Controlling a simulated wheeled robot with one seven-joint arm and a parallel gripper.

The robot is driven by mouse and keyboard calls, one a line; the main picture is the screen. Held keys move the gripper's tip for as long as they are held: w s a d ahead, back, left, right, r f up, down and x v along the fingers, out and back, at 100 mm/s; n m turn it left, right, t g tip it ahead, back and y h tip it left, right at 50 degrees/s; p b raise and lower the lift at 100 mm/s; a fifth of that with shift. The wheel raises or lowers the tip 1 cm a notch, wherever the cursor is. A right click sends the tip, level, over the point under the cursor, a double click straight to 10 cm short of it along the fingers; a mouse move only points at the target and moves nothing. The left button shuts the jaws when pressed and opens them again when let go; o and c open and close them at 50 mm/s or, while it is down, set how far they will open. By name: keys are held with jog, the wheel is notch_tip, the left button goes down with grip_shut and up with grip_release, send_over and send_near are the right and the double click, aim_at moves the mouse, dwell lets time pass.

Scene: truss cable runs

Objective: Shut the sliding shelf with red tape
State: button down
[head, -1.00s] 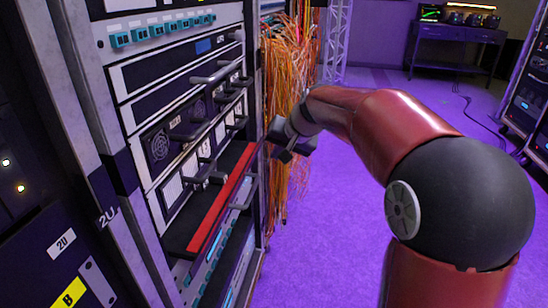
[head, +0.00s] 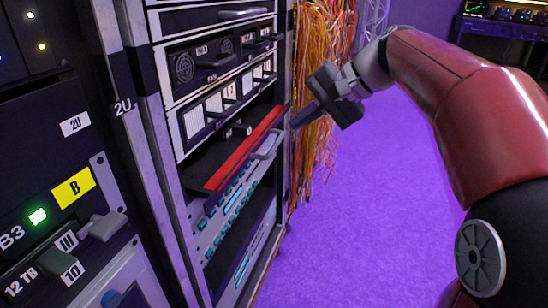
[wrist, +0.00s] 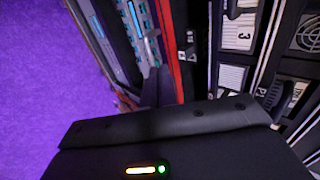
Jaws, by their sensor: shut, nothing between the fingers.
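The sliding shelf (head: 205,166) is a dark flat tray with red tape (head: 243,152) along its front edge. It juts out of the rack, below a unit with white numbered panels. In the wrist view the red tape (wrist: 167,42) runs down toward the fingers. My gripper (head: 298,122) is shut and empty, at the right end of the shelf, with its fingers pointing left toward the rack. In the wrist view its fingertips (wrist: 152,84) lie close to the tape's end. I cannot tell whether they touch it.
A metal handle (head: 269,146) sticks out just below the shelf's right part, above a panel with teal ports (head: 225,205). Orange cables (head: 318,90) hang beside the rack, behind my gripper. The purple floor (head: 370,210) on the right is clear.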

aim_at(237, 143)
jog(key=b+x, duration=0.1)
jog(key=x, duration=0.8)
jog(key=shift+w+a+f, duration=0.1)
jog(key=shift+a+f, duration=0.1)
jog(key=shift+a, duration=0.15)
jog(key=shift+w+a+r, duration=0.1)
jog(key=shift+a, duration=0.25)
jog(key=a+p, duration=0.1)
jog(key=a, duration=0.1)
jog(key=w+a, duration=0.1)
jog(key=a, duration=0.1)
jog(key=shift+w+p, duration=0.25)
jog(key=shift+p, duration=0.15)
jog(key=shift+a+r, duration=0.1)
jog(key=shift+r, duration=0.1)
